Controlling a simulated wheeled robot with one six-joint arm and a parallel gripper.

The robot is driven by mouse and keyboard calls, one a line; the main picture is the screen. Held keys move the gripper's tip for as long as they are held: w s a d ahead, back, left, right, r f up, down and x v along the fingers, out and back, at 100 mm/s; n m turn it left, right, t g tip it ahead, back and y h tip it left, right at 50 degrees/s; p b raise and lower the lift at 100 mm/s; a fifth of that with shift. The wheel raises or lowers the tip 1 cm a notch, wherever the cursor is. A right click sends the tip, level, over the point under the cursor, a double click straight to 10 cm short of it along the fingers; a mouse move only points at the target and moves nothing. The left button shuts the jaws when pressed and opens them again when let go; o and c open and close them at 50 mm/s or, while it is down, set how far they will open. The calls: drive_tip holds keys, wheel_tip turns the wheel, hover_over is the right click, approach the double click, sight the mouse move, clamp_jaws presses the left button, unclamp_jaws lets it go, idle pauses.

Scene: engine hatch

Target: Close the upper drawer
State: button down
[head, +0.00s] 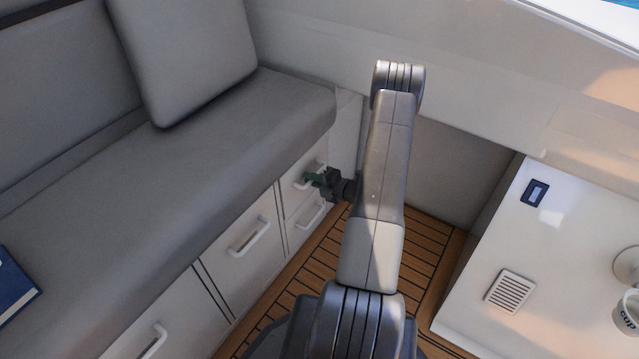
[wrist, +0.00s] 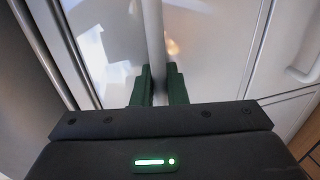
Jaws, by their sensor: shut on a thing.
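The upper drawer (head: 293,182) is the white upper front at the far end of the bench base. Its pale bar handle (wrist: 155,40) runs between the two green fingers of my gripper (wrist: 160,88) in the wrist view. My gripper (head: 313,180) is shut on this handle; in the head view the fingers and wrist partly cover it. The drawer front also fills the middle of the wrist view (wrist: 210,55). I cannot tell from these frames whether the front stands slightly proud of the bench face.
A lower drawer (head: 297,226) with a similar handle is directly below. More white fronts (head: 240,262) line the bench base, under a grey cushion (head: 190,150). The wooden floor (head: 300,292) is clear beside them. A white counter (head: 560,230) with a cup (head: 627,318) stands at right.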

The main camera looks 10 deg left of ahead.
drive_tip(key=shift+w+a, duration=0.15)
drive_tip(key=shift+a, duration=0.2)
drive_tip(key=c, duration=1.5)
unclamp_jaws()
drive_tip(key=shift+a, duration=0.15)
drive_tip(key=p+v, duration=0.3)
drive_tip(key=v, duration=1.1)
drive_tip(key=shift+f, duration=0.15)
